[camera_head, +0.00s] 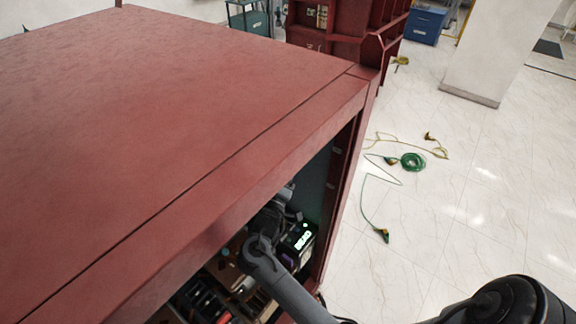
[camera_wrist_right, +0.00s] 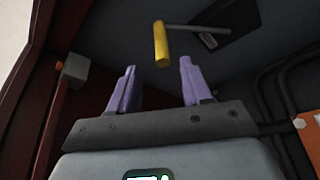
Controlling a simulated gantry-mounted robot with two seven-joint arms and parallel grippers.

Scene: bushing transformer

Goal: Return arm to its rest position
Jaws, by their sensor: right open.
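My right arm (camera_head: 290,291) comes in from the lower right in the head view and reaches into the open front of the red cabinet (camera_head: 180,90). My right gripper (camera_wrist_right: 155,88) shows in the right wrist view with its two purple fingers wide apart and nothing between them. A yellow cylindrical handle (camera_wrist_right: 161,45) on a grey rod lies beyond the fingertips, apart from them as far as I can tell. In the head view the fingers are small and mostly hidden by the arm and the cabinet. My left gripper is not in view.
The cabinet's right post (camera_head: 350,190) stands close beside the arm, and its top edge runs above it. An orange part on a grey block (camera_wrist_right: 73,68) sits left of the gripper. Dark pipes (camera_wrist_right: 275,95) run at right. Green cable (camera_head: 412,162) lies on the open floor.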

